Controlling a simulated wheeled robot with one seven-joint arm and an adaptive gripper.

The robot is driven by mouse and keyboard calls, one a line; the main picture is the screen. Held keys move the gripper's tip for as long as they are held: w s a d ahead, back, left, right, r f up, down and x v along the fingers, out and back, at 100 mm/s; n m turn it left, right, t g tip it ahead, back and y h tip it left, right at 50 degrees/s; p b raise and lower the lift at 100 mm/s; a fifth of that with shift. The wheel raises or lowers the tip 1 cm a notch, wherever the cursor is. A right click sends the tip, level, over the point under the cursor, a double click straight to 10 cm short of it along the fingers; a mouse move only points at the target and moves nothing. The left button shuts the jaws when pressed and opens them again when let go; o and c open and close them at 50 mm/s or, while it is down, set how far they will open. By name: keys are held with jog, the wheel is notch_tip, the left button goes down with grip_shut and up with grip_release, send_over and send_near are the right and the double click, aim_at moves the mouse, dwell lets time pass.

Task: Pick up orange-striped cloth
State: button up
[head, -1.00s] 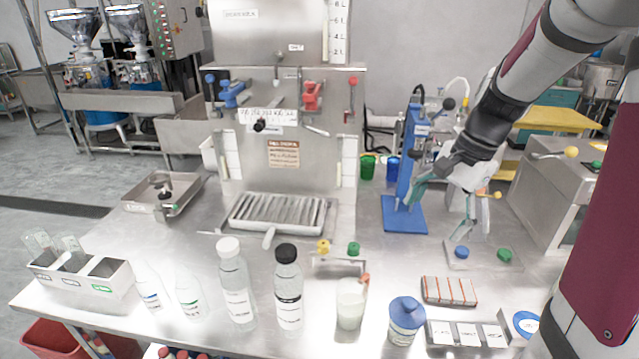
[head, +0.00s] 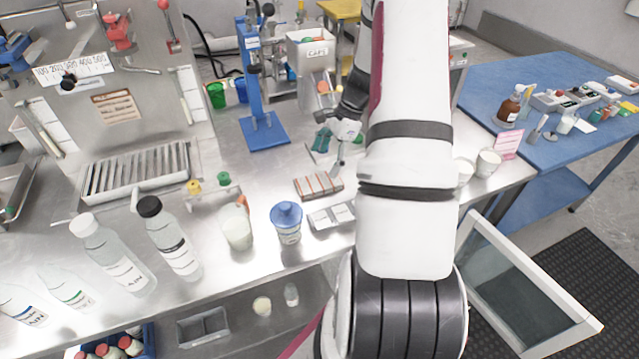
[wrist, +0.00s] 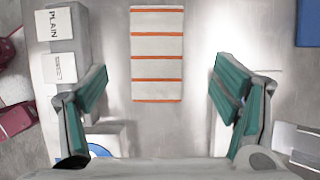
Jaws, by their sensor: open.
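The orange-striped cloth (head: 319,186) lies flat on the steel worktop, behind the blue-lidded jar. It is a folded whitish rectangle with thin orange stripes. In the wrist view the cloth (wrist: 157,53) is centred just ahead of and between the two teal fingers. My gripper (wrist: 160,85) is open and empty, with a finger spread to either side of the cloth and clear of it. In the head view my gripper (head: 332,150) is small and partly hidden by my arm, just behind and right of the cloth.
A blue-lidded jar (head: 287,222) stands in front of the cloth. A labelled white box (head: 331,216), marked PLAIN in the wrist view (wrist: 62,45), is close by. A blue stand (head: 263,130) is behind. Bottles (head: 170,240) stand to the left.

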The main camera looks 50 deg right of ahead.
aim_at(319, 182)
jog(key=shift+s+p+x, duration=0.15)
jog(key=shift+p+x, duration=0.15)
jog(key=shift+x, duration=1.4)
jog(key=shift+s+p+x, duration=0.2)
jog(key=shift+p+x, duration=0.1)
jog(key=shift+x, duration=1.4)
jog(key=shift+d+f, duration=0.15)
jog(key=c, duration=1.2)
